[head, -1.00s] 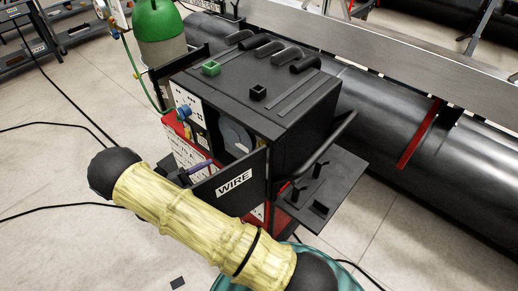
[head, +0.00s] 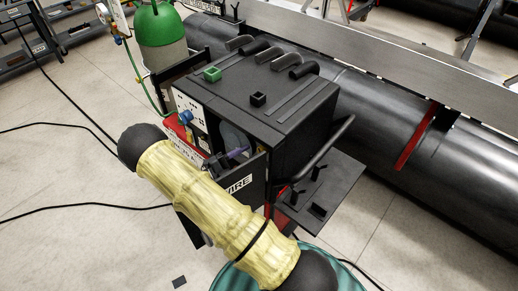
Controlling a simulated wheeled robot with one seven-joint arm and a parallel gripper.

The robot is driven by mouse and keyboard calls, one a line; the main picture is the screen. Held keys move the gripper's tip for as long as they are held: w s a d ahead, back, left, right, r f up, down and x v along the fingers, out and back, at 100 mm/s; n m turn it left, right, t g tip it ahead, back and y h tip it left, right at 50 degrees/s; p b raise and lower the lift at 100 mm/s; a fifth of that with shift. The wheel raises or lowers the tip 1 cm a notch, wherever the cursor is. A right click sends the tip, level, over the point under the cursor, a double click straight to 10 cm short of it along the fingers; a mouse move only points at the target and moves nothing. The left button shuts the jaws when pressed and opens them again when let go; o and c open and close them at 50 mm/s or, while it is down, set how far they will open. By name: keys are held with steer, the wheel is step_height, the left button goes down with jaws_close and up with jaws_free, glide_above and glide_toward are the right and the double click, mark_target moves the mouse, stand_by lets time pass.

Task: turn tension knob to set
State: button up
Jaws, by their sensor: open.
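The welding wire feeder is a black box (head: 285,105) with its side compartment open, and a door marked WIRE (head: 240,184) stands out from it. A grey disc (head: 230,136), like a wire spool, shows inside the compartment. My gripper (head: 240,153) is a dark body with a purple finger, at the compartment opening just behind the door. It is open, and I see nothing held in it. I cannot make out the tension knob; the gripper, the door and my yellow arm cover the lower part of the compartment. A blue round fitting (head: 185,118) is on the white front panel.
A green-topped gas cylinder (head: 158,25) stands behind the feeder at left. A large black pipe (head: 400,115) runs behind it on the right. A dark side shelf (head: 330,190) juts out at right.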

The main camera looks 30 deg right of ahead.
mark_target(259, 152)
steer(key=p+x, duration=0.1)
steer(key=x, duration=0.4)
steer(key=shift+c, duration=0.4)
steer(key=c, duration=0.9)
steer(key=m+y+p, duration=0.1)
steer(key=m, duration=0.2)
steer(key=shift+a+r+g, duration=0.1)
steer(key=shift+r+g, duration=0.1)
steer(key=shift+g, duration=0.1)
steer(key=shift+f+m+y+p, duration=0.1)
steer(key=shift+m+y+p, duration=0.35)
steer(key=shift+m, duration=0.45)
steer(key=o, duration=1)
